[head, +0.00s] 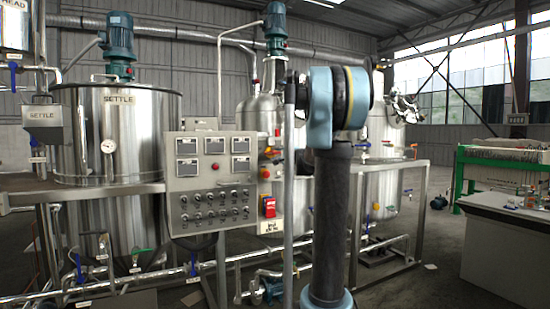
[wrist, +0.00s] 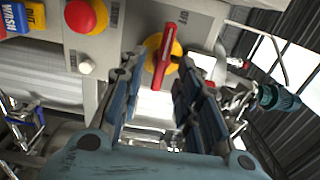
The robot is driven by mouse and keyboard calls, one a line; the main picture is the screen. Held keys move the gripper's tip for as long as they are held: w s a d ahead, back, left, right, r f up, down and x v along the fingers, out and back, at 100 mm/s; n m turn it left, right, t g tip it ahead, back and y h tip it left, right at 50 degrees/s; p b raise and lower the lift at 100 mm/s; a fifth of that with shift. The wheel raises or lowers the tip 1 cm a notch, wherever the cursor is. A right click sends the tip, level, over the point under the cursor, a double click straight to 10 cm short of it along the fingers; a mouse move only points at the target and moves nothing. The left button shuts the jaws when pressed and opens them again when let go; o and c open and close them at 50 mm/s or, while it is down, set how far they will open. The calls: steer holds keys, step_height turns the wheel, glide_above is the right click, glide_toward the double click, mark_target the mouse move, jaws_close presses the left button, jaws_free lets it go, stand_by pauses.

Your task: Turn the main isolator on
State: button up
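The main isolator (wrist: 167,50) shows in the wrist view as a red bar handle on a round yellow plate, on a light grey panel. An OFF mark stands beside it. The handle runs nearly upright in the picture, slightly slanted. My gripper (wrist: 160,74) is open, its two dark fingers spread either side of the handle's lower end. I cannot tell whether they touch it. In the head view a red and yellow switch (head: 268,207) sits beside the control panel; it may be the same isolator. My gripper is hidden there behind my arm.
A red mushroom button (wrist: 87,14) on yellow and a white button (wrist: 87,66) sit left of the isolator. The control panel (head: 210,180) has displays and several knobs. Steel tanks (head: 115,130) and pipes stand behind. Floor is clear at right, before a bench (head: 505,240).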

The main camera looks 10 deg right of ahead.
mark_target(271, 153)
steer(key=shift+x, duration=1.55)
jaws_close()
